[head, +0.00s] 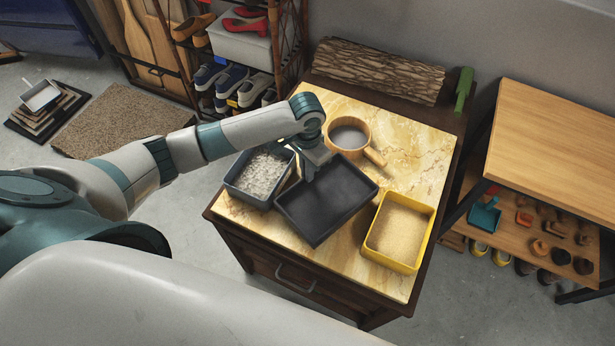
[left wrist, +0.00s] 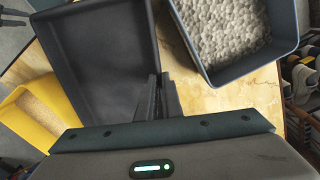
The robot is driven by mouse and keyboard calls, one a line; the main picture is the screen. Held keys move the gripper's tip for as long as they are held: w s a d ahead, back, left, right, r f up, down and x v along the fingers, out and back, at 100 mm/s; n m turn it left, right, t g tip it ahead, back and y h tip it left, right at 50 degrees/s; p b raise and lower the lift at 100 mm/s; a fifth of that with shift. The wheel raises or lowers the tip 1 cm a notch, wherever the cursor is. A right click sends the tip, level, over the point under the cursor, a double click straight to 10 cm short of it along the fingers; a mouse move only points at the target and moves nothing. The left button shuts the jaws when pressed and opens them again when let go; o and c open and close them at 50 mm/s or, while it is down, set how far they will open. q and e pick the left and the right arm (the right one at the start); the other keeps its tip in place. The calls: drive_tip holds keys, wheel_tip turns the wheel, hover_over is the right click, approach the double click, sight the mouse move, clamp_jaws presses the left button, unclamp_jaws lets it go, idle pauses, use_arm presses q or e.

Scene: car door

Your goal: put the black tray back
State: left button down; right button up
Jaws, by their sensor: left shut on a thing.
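The black tray (head: 325,205) is empty and sits at an angle over the marble-topped cabinet, between a dark bin of pale pebbles and a yellow bin. I cannot tell whether it rests on the top or is held slightly above it. My left gripper (head: 312,170) is shut on the tray's far rim. In the left wrist view the fingers (left wrist: 158,98) pinch the wall of the black tray (left wrist: 105,65). My right gripper is not in view.
The pebble bin (head: 240,187) is close on the tray's left, and the yellow bin (head: 427,215) of tan grains on its right. A wooden-rimmed pan (head: 350,128) stands behind. A log-like block (head: 375,72) lies at the back. Clear marble (head: 425,150) shows at the back right.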

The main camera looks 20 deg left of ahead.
use_arm(q)
drive_tip(key=shift+f+p, duration=0.4)
drive_tip(key=shift+f, duration=1.4)
drive_tip(key=c, duration=1.9)
unclamp_jaws()
drive_tip(key=shift+f, duration=0.15)
wheel_tip(320, 180, up, 12)
drive_tip(key=shift+r+b, duration=0.15)
drive_tip(key=shift+b, duration=0.85)
drive_tip(key=shift+s, duration=0.15)
